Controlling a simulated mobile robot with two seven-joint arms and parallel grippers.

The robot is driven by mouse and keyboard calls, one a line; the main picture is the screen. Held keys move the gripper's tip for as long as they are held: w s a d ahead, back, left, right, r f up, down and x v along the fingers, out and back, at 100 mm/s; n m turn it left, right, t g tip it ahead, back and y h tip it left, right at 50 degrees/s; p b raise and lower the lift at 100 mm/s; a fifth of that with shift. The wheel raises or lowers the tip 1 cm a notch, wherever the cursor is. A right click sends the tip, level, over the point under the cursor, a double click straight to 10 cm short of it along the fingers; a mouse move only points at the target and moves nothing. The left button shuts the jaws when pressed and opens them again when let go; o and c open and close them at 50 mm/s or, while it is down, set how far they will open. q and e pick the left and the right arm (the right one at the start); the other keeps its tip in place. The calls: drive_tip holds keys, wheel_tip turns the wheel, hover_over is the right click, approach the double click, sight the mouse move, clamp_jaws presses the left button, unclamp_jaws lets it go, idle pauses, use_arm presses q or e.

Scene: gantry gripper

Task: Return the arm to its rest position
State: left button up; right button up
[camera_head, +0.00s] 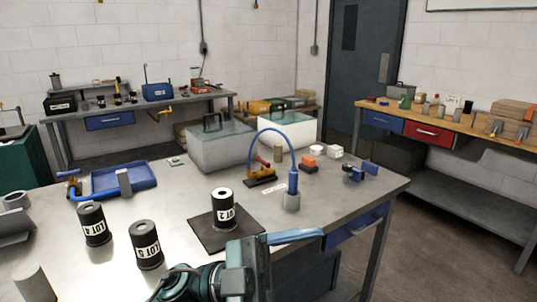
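One of my arms comes in at the bottom, left of centre; I take it for the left arm. Its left gripper (295,237) has a grey body and blue fingers that point right, over the front part of the steel table (330,215). The fingers show nearly edge-on, so their gap is hidden. I see nothing held in them. A black canister marked LOT 2 (223,210) stands upright on a dark square plate (203,236), behind and apart from the gripper. Two more black LOT canisters, one farther left (94,223) and one nearer (146,244), stand on the table. My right gripper is out of view.
Behind the gripper stand a blue curved hose (272,132) with its nozzle, clear boxes (220,148) and small orange and white parts. A blue tray (125,177) lies at the back left. The right front of the tabletop is mostly clear. A wooden workbench (455,122) stands at right.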

use_arm(q)
drive_tip(key=w+a+f+n+t+y+p, duration=0.1)
drive_tip(key=w+a+f+n+t+y, duration=0.4)
drive_tip(key=n+t, duration=0.6)
drive_tip(key=w+a+f+n+t+y+p, duration=0.1)
drive_tip(key=w+a+f+n+t+y, duration=0.2)
drive_tip(key=a+f+n+t+y, duration=0.55)
drive_tip(key=s+a+f+n+g+y, duration=0.2)
drive_tip(key=s+f, duration=0.4)
drive_tip(key=f, duration=0.4)
drive_tip(key=s+a+f+n+g+y+p, duration=0.1)
drive_tip(key=s+a+f+n+g+y, duration=0.1)
drive_tip(key=s+f, duration=0.5)
wheel_tip(320, 180, down, 3)
drive_tip(key=shift+a+r+n+y, duration=0.1)
drive_tip(key=shift+a+n+y, duration=0.6)
drive_tip(key=shift+n, duration=0.25)
